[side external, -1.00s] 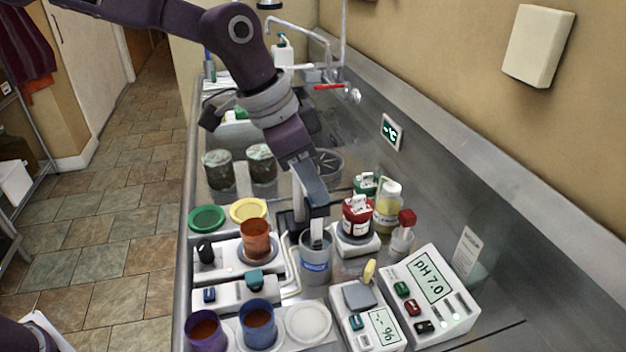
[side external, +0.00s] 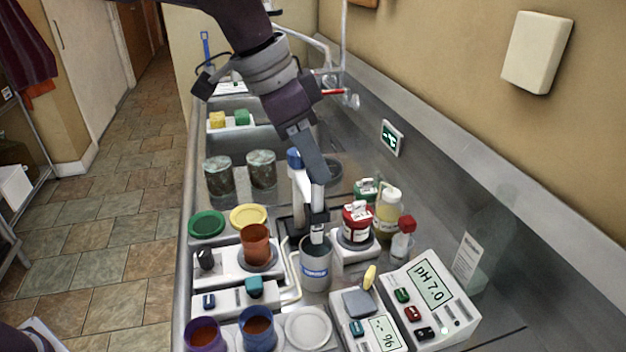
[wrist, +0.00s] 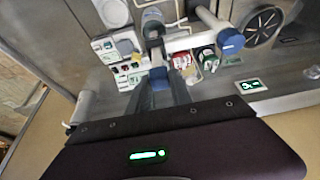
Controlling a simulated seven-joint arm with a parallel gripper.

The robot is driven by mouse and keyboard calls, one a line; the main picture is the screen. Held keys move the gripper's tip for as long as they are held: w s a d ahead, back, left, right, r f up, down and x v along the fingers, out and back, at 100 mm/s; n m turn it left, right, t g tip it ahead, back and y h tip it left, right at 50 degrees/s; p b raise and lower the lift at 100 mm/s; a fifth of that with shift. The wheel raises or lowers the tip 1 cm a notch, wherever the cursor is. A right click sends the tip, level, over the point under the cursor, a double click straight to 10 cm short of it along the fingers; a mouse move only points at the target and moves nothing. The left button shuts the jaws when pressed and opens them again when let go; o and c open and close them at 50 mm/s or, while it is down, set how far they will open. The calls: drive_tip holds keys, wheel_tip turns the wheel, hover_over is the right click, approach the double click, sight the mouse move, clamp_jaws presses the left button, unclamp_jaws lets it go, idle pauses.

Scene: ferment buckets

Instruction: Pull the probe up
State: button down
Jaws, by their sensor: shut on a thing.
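My gripper (side external: 319,204) is above the grey cup with a blue label (side external: 315,270), fingers pointing down. It is shut on the probe (side external: 317,238), whose dark lower part stands upright at the cup's mouth. Whether the tip is still inside the cup is hidden. In the wrist view, a blue probe top (wrist: 159,78) shows between the fingers. A white post with a blue cap (side external: 295,158) stands just left of my gripper. In the wrist view, a white arm (wrist: 192,42) runs from the probe towards this blue cap.
A red-lidded jar (side external: 356,222) and bottles stand close on the right. An orange-brown cup (side external: 256,243) is on the left. The pH meter (side external: 430,290) and percent meter (side external: 368,318) are in front. Two dark jars (side external: 261,168) stand behind.

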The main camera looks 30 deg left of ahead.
drive_tip(key=shift+w+r, duration=0.1)
drive_tip(key=shift+r, duration=0.45)
drive_tip(key=c, duration=1.5)
unclamp_jaws()
drive_tip(key=o, duration=0.3)
drive_tip(key=shift+o, duration=0.2)
drive_tip(key=v, duration=0.7)
